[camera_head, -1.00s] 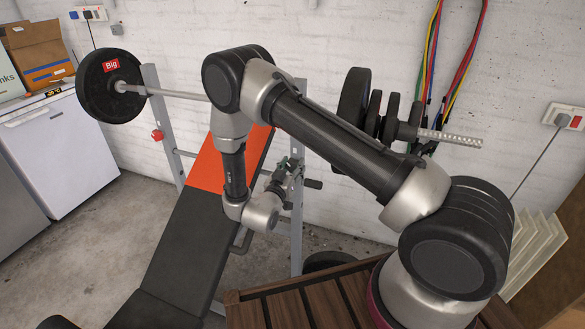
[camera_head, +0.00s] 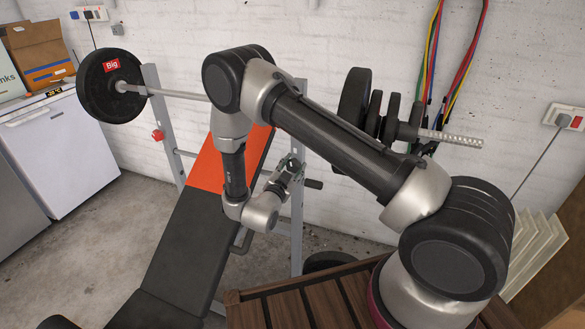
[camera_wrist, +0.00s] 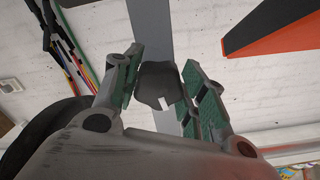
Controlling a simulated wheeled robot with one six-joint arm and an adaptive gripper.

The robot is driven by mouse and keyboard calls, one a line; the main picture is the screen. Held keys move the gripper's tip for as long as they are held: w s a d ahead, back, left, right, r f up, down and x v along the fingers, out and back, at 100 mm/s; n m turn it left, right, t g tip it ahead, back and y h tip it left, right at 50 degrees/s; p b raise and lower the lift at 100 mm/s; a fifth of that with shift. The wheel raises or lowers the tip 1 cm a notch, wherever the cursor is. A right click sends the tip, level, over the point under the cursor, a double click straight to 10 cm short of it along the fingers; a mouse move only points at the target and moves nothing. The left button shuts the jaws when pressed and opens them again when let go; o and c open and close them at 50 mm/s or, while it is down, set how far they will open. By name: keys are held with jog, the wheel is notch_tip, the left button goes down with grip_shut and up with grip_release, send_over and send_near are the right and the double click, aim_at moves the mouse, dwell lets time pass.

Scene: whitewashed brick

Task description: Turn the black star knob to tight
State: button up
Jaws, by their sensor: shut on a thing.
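The black star knob (camera_wrist: 158,82) shows in the wrist view between the green-padded fingers of my gripper (camera_wrist: 162,92), with a pale mark on its face. It sits in front of a grey upright post (camera_wrist: 148,22). My gripper is shut on the knob. In the head view, my gripper (camera_head: 289,172) is at the right post (camera_head: 297,225) of the bench rack, with the knob largely hidden by the fingers. I cannot read any tight marking.
A black and orange bench (camera_head: 190,235) stands left of my gripper. A barbell plate (camera_head: 112,86) is on the rack's left side, more plates (camera_head: 354,97) on the right. A red knob (camera_head: 157,135) is on the left post. Slatted wood (camera_head: 300,308) lies in front.

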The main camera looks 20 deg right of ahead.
jog(key=shift+m, duration=0.6)
jog(key=o, duration=1)
jog(key=shift+o, duration=0.2)
jog(key=v, duration=1.2)
